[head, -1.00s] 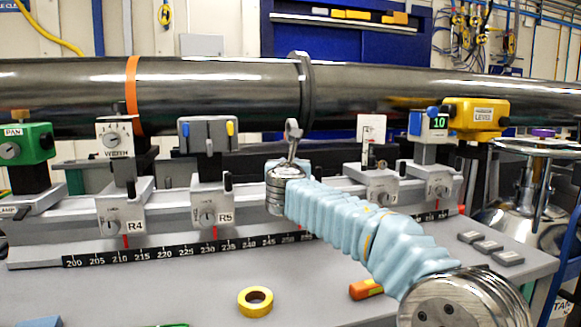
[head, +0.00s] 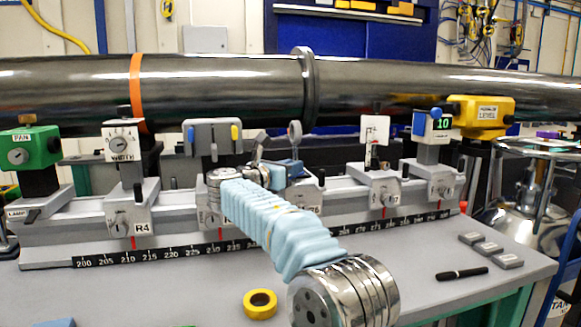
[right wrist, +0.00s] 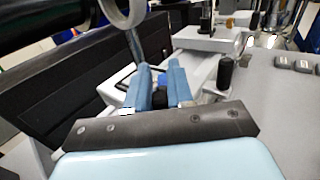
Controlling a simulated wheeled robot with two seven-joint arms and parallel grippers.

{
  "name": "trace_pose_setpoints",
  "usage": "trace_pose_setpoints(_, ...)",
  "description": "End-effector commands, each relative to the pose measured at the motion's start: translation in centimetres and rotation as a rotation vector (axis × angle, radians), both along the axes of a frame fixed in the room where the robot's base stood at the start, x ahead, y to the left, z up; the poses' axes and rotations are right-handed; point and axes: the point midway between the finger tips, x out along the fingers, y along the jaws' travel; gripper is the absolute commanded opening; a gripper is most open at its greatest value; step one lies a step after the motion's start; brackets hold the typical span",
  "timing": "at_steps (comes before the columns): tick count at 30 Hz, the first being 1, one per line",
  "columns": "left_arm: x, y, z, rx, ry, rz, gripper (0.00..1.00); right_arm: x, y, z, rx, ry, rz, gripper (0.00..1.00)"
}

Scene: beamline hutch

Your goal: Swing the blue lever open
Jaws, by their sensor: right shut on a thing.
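My right gripper (head: 288,172) is at the carrier under the ring-topped post, in the middle of the rail. Its blue fingers also show in the right wrist view (right wrist: 161,78). They are shut on a small part with a dark body and a bright blue patch, which looks like the blue lever (right wrist: 164,82). Most of that lever is hidden by the fingers, and in the head view I cannot make it out. The ring on its post (head: 295,131) stands just behind the gripper. My left gripper is out of view.
A long dark pipe (head: 220,80) runs above the rail. A grey block with blue and yellow tabs (head: 212,134) stands left of the gripper. A black knob (head: 322,181) is close on its right. Yellow tape (head: 260,303) and a black marker (head: 462,273) lie on the bench.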

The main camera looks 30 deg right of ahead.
Motion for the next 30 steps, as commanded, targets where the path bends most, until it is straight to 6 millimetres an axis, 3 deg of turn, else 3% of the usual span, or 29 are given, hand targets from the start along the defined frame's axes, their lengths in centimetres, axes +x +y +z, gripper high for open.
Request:
trace_pose_setpoints(12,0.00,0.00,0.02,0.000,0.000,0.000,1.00,0.01,-0.03,0.04,0.000,0.000,-0.007,0.00)
trace_pose_setpoints(13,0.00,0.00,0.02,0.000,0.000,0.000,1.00,0.01,-0.03,0.04,0.000,0.000,-0.007,0.23)
trace_pose_setpoints(17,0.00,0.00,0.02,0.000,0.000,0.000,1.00,0.00,-0.03,0.04,0.000,0.000,-0.007,0.43)
trace_pose_setpoints(30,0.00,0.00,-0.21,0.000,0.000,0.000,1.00,-0.18,-0.16,-0.01,0.001,0.000,0.050,0.43)
